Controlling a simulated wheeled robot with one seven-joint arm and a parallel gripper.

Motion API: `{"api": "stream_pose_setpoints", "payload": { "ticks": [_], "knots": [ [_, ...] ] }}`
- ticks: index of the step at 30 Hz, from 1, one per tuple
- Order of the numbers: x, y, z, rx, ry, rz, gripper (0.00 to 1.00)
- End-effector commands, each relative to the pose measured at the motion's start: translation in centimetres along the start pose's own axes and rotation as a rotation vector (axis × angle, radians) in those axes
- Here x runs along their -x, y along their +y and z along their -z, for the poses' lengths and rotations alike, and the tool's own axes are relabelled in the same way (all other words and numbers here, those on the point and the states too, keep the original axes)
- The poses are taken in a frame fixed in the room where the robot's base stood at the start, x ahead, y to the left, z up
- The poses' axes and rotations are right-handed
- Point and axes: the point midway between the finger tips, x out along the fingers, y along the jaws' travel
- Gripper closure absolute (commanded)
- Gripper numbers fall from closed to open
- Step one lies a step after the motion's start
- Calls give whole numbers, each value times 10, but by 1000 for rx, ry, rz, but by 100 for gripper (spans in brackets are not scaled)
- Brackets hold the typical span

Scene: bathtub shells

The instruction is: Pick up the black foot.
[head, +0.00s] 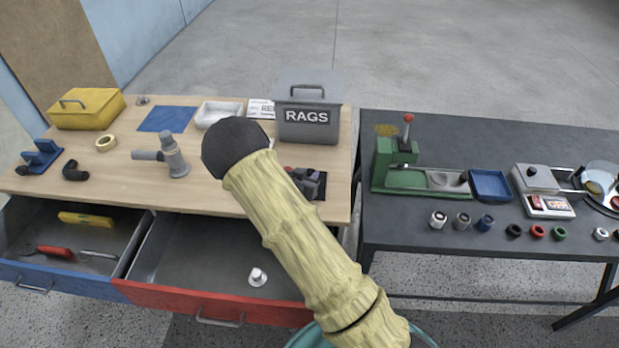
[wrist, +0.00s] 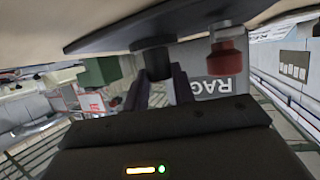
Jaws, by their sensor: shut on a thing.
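In the wrist view, which shows the scene upside down, my gripper (wrist: 157,88) is shut with a small black cylindrical foot (wrist: 157,62) between its fingertips. The foot's far end is against or very close to a dark plate (wrist: 110,38); I cannot tell whether they touch. A red foot with a grey base (wrist: 224,58) stands on the plate beside it, apart from the fingers. In the head view, my gripper (head: 309,181) shows only partly behind my arm, over the dark plate (head: 318,211) on the wooden bench. The black foot is hidden there.
The grey RAGS bin (head: 308,105) stands just behind my gripper. A grey fitting (head: 172,155) stands left on the wooden bench (head: 110,200), above open drawers. The dark table (head: 440,260) at right holds a green press (head: 396,160), a blue tray (head: 490,185) and several coloured caps.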

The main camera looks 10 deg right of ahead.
Motion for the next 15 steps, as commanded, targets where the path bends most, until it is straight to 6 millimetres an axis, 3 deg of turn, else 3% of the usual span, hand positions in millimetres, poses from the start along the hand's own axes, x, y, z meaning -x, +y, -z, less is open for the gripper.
{"api": "stream_pose_setpoints", "payload": {
  "ticks": [8, 15],
  "knots": [
    [1, 0, 2, -1, 0, 0, 98],
    [9, 0, 24, -4, 3, 1, 98]
  ]
}}
